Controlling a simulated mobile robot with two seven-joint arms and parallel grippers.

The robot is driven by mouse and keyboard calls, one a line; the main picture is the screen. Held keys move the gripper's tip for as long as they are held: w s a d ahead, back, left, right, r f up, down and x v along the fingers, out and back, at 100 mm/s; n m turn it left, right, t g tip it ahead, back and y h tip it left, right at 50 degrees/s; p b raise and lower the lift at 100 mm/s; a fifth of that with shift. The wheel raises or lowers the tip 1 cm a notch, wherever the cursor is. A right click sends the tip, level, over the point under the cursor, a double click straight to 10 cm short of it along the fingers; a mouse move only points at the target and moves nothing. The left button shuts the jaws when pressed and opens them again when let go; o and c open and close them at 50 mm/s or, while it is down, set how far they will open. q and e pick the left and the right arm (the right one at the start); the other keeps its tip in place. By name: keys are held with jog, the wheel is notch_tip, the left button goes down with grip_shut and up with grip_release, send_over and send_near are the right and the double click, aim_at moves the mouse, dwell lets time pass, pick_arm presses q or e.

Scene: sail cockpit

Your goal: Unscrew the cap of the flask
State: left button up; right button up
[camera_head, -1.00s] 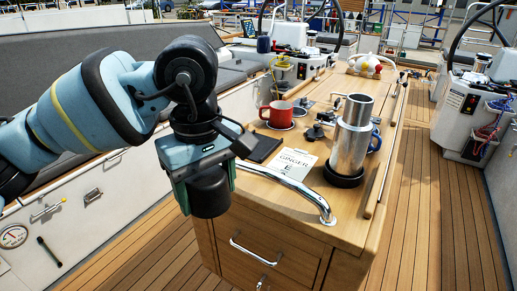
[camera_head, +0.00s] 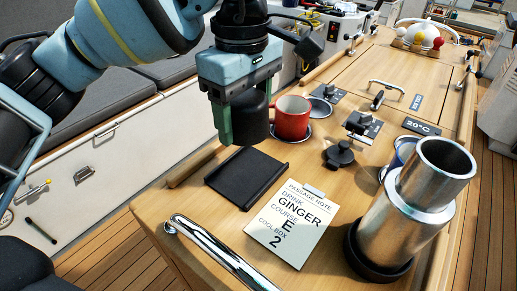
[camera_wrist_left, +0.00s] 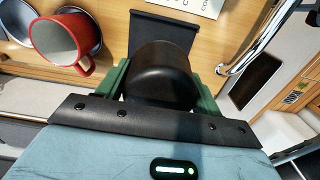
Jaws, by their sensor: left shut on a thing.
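The flask (camera_head: 398,222) is a steel cylinder at the right of the table in the head view, standing in a black ring base. Its top is open, with no cap on it. My left gripper (camera_head: 243,125) is shut on a black cap (camera_head: 250,113), held above the table to the left of the flask, near the red mug. In the left wrist view the cap (camera_wrist_left: 160,75) sits between the green fingers, over a black mat. My right gripper is not in view.
A red mug (camera_head: 292,118) stands behind the held cap. A black mat (camera_head: 246,179) and a note card (camera_head: 293,222) lie in front. A blue mug (camera_head: 404,150) is partly hidden behind the flask. A chrome rail (camera_head: 222,256) runs along the near edge.

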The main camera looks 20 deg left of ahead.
pick_arm(q)
jog(key=shift+w, duration=0.15)
send_over(247, 173)
notch_tip(247, 173, down, 4)
jog(key=shift+f, duration=0.75)
notch_tip(247, 173, down, 4)
jog(key=shift+f, duration=0.15)
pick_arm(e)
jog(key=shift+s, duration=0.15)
pick_arm(q)
jog(key=shift+f, duration=0.15)
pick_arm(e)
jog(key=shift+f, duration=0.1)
